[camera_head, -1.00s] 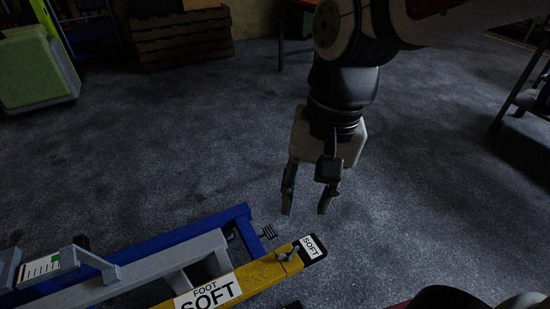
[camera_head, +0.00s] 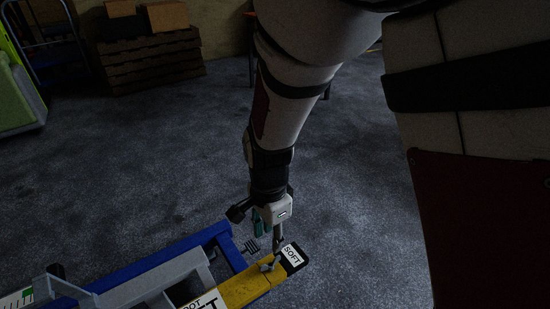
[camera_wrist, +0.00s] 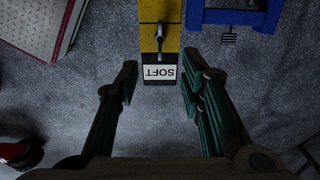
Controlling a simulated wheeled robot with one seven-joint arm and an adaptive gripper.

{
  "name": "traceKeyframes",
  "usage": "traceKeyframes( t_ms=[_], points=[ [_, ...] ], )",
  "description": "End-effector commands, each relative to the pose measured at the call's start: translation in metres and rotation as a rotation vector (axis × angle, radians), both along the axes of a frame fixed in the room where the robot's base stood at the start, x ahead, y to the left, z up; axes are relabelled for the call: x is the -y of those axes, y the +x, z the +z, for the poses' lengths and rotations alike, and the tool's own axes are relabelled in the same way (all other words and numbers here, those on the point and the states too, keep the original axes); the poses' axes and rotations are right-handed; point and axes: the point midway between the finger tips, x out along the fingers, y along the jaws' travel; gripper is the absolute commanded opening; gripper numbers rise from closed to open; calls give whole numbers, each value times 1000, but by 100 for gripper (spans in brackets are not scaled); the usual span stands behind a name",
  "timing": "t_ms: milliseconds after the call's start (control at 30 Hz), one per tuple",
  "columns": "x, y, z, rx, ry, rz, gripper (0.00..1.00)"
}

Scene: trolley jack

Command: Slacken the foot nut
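The foot nut (camera_head: 268,266) is a small grey metal piece with a handle-like wing on top of the yellow beam (camera_head: 238,291), near its black end cap marked SOFT (camera_head: 292,256). In the wrist view, the nut (camera_wrist: 159,35) is at top centre, its wing pointing along the beam, with the SOFT cap (camera_wrist: 159,72) below it. My gripper (camera_head: 268,240) is above the beam's end. In the wrist view, its fingers (camera_wrist: 160,70) are open and empty, spread either side of the cap, with the nut beyond the tips. The beam's FOOT label is partly cut off.
A blue frame (camera_head: 190,248) and a grey bar (camera_head: 150,284) lie beside the beam. A red-edged metal plate (camera_wrist: 40,22) shows left in the wrist view. Stacked pallets (camera_head: 150,62) stand at the back.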

Motion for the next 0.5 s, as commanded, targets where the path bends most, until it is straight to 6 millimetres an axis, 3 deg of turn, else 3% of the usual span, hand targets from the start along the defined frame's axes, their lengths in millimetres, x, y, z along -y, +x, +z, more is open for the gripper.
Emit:
traceKeyframes(
  t_ms=[200,500],
  points=[
    [1,0,-47,-4,-4,0,35],
    [1,0,-100,-3,-2,-1,35]
  ],
)
